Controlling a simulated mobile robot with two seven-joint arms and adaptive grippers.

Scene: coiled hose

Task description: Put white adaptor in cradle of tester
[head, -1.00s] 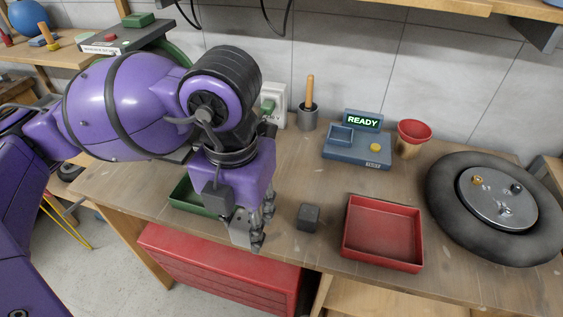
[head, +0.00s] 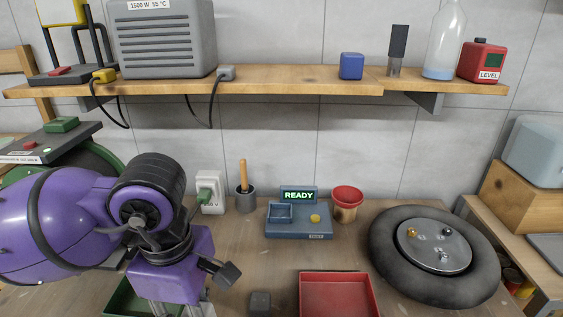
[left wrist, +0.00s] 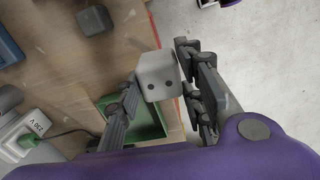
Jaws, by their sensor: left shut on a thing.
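The white adaptor (left wrist: 158,76), a pale block with two dark holes, sits between the fingers of my left gripper (left wrist: 160,72) in the left wrist view. The gripper is shut on it. In the head view my left gripper (head: 178,307) is at the bottom edge, its fingertips cut off and the adaptor out of sight. The blue tester (head: 298,232) stands at the back of the bench, right of and beyond the gripper. It has a lit READY display, a yellow knob and an empty-looking recessed cradle (head: 280,213) at its left. My right gripper is not in view.
A dark grey cube (head: 260,301) and a red tray (head: 338,277) lie in front of the tester. A green tray (head: 120,300) is below my arm. A wall socket, a grey pot, a red-rimmed cup (head: 347,200) and a tyre (head: 385,258) stand around the tester.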

